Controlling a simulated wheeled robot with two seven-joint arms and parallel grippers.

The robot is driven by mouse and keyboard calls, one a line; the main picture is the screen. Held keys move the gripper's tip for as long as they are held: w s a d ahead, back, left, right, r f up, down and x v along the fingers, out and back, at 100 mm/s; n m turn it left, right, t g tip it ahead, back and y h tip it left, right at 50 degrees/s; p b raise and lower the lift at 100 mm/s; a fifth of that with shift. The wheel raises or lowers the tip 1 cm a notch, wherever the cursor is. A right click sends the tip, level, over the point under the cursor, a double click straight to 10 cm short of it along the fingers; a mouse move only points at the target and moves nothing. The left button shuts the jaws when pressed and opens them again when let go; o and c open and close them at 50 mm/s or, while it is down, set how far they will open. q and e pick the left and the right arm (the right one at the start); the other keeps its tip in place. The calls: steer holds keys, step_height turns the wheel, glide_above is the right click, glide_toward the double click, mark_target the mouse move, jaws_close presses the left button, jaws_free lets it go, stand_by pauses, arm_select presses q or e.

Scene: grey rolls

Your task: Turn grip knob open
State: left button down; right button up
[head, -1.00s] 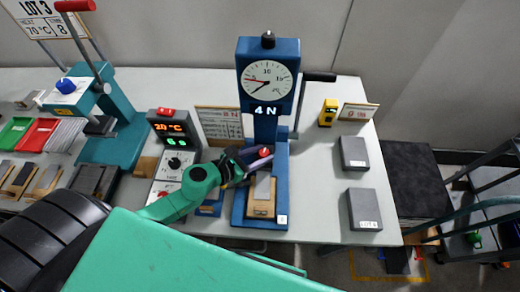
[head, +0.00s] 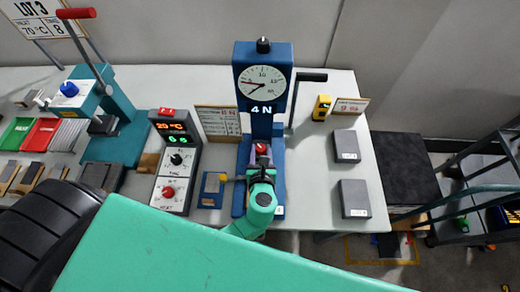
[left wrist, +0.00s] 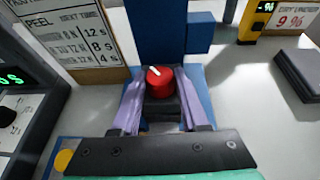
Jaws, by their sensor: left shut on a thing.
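The grip knob (head: 261,148) is red and sits low on the front of the blue tester (head: 262,60), which has a round dial and reads 4 N. In the left wrist view the knob (left wrist: 160,78) shows a white mark pointing to its upper left, above a dark block (left wrist: 162,108). My left gripper (head: 261,158) reaches it from the front. In the left wrist view its purple fingers (left wrist: 160,88) flank the knob and block closely, shut on the knob. My left arm hides the tester's lower base. My right gripper is not in view.
Grey blocks (head: 346,146) lie further right. Bare table separates them from the tester.

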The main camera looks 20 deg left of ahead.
arm_select(q)
steer(key=shift+d+n+y, duration=0.1)
steer(key=shift+n+y, duration=0.5)
steer(key=shift+y, duration=0.1)
steer(key=shift+c, duration=2)
jaws_free()
steer(key=shift+g, duration=0.3)
steer(key=b+v, duration=0.2)
steer(key=v, duration=1.2)
steer(key=shift+s, duration=0.2)
steer(key=shift+d, duration=0.2)
